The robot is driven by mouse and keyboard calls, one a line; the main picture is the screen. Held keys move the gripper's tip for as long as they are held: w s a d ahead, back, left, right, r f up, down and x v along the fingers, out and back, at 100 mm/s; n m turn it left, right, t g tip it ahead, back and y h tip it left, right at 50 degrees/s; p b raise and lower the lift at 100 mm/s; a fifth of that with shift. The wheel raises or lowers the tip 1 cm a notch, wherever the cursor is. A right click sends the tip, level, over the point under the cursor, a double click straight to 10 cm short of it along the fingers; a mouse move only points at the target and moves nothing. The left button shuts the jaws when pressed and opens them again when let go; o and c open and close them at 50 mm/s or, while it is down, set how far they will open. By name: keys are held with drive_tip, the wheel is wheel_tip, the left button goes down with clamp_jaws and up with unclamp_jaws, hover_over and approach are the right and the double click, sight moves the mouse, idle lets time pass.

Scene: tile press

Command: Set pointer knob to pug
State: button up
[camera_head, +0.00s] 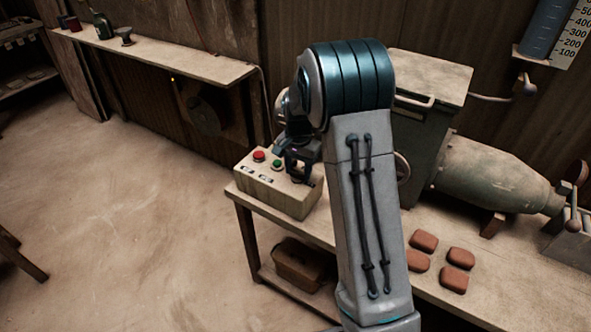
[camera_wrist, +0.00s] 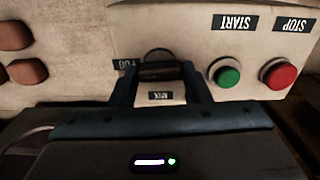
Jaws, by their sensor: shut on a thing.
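The cream control box (camera_head: 268,192) stands at the left end of the bench. My gripper (camera_head: 302,172) reaches down over the right part of its top, partly behind my arm. In the wrist view, my gripper's fingers (camera_wrist: 158,72) are shut on the dark pointer knob (camera_wrist: 158,57), one finger on each side. The label PUG (camera_wrist: 123,65) is left of the knob, upside down and partly covered by a finger. A label that seems to read MIX (camera_wrist: 160,95) shows between the fingers. I cannot tell which label the knob points to.
A green START button (camera_wrist: 229,76) and a red STOP button (camera_wrist: 278,73) sit close by on the same box. Several reddish tiles (camera_head: 424,241) lie on the bench (camera_head: 500,300). A large green machine (camera_head: 490,175) stands behind. The floor at left is mostly clear.

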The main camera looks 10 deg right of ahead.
sight(298, 172)
drive_tip(key=shift+m, duration=0.5)
drive_tip(key=o, duration=1)
wheel_tip(298, 172, up, 14)
drive_tip(key=shift+f, duration=0.1)
drive_tip(key=s+n+t, duration=0.1)
drive_tip(key=s+n, duration=0.2)
drive_tip(key=s, duration=0.6)
drive_tip(key=s+r+n+t+p, duration=0.1)
drive_tip(key=s+n, duration=0.2)
drive_tip(key=s, duration=0.6)
drive_tip(key=s+a+r+n, duration=0.1)
drive_tip(key=s+n, duration=0.2)
drive_tip(key=s, duration=0.7)
drive_tip(key=shift+s+t, duration=0.1)
drive_tip(key=shift+t, duration=0.3)
